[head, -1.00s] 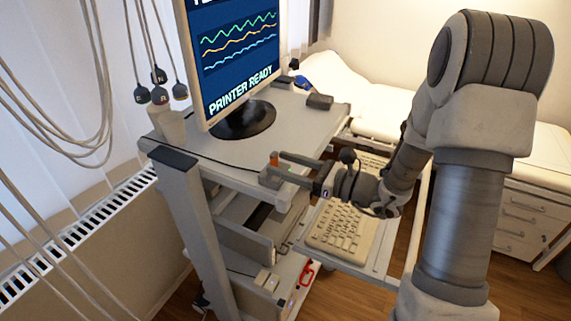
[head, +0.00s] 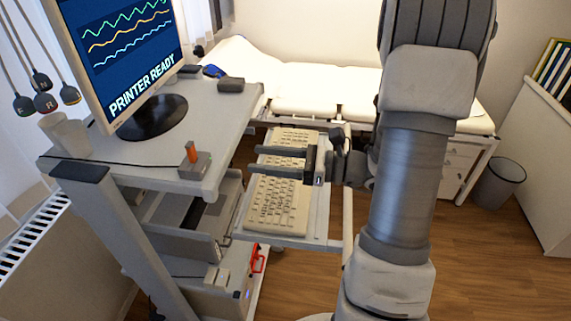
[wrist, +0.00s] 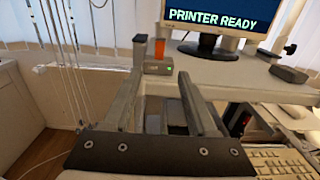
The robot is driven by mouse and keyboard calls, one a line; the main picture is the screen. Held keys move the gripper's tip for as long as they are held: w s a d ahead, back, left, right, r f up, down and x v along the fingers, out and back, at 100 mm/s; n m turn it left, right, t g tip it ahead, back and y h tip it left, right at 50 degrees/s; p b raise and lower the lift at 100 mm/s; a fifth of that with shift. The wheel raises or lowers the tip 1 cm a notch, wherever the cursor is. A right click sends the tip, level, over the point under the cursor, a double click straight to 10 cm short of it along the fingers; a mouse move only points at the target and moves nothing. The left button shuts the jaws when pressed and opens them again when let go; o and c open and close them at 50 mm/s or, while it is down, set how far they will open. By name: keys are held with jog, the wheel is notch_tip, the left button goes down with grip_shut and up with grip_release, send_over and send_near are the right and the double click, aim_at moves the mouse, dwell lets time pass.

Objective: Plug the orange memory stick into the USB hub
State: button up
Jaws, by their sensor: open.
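The orange memory stick (head: 192,152) stands upright in the top of the small grey USB hub (head: 195,166), at the front right corner of the cart's top shelf. In the wrist view the orange stick (wrist: 160,48) stands over the hub (wrist: 158,68), which shows a small green light. My gripper (head: 254,160) is open and empty. It is to the right of the hub, apart from it, above the keyboard. In the wrist view my gripper's two fingers (wrist: 160,85) point toward the hub, with the stick and hub beyond the gap between them.
A monitor (head: 118,55) reading PRINTER READY stands on the cart's top shelf (head: 195,120). A small dark box (head: 231,85) lies at the back. A keyboard (head: 280,205) sits on a lower tray beneath my gripper. A bed (head: 310,80) stands behind.

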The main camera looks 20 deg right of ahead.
jog(key=shift+v, duration=2.05)
